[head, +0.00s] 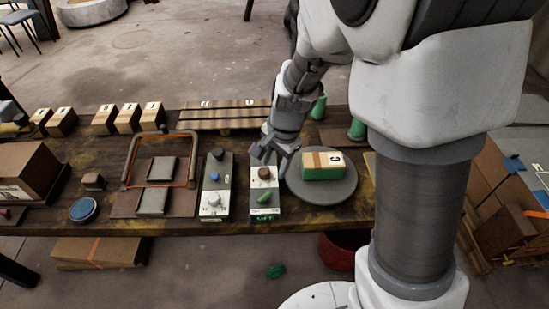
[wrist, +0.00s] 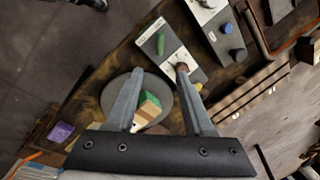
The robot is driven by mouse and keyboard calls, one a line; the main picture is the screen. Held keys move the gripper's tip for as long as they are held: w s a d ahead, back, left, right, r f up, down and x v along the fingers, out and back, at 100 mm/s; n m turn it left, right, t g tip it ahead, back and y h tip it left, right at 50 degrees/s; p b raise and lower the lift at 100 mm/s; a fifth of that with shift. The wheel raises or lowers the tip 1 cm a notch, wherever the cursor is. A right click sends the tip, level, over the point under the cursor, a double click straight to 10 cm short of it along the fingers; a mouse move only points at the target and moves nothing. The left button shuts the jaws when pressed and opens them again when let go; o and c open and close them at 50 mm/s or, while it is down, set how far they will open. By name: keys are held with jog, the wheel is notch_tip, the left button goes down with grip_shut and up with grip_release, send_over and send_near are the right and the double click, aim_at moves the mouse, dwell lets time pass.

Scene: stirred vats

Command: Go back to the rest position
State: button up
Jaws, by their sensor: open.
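My gripper (head: 268,160) is open and empty. It hangs above the work table, over the back part of a control box (head: 265,210) with a brown knob (head: 264,173) and a green switch. In the wrist view, my gripper (wrist: 160,72) has its fingers spread apart, with the brown knob (wrist: 181,68) close to the right fingertip. I cannot tell whether they touch. The box's lower label reads OFF. Right of it, a round grey plate (head: 345,198) carries a green and cardboard-brown block (head: 323,171); the block shows between the fingers in the wrist view (wrist: 149,108).
A second control box (head: 215,185) with a blue button stands left. An orange-edged frame (head: 127,160), a blue round dish (head: 83,209) and several numbered wooden blocks (head: 103,118) are on the table. Green objects (head: 319,107) stand behind my gripper. A red bin (head: 340,252) is below the table.

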jog(key=shift+r, duration=0.2)
dwell(0.4)
jog(key=s+d+r+n+t, duration=0.2)
jog(key=s+d+r+n, duration=0.2)
jog(key=s+r, duration=0.4)
jog(key=s+d+r+n+t+h, duration=0.1)
jog(key=s+d+r+n+t, duration=0.1)
jog(key=s+d+r+n, duration=0.3)
jog(key=shift+s+d+r+n, duration=0.3)
jog(key=shift+s+d+r, duration=0.25)
jog(key=shift+s+r, duration=1.7)
jog(key=shift+w+r, duration=0.55)
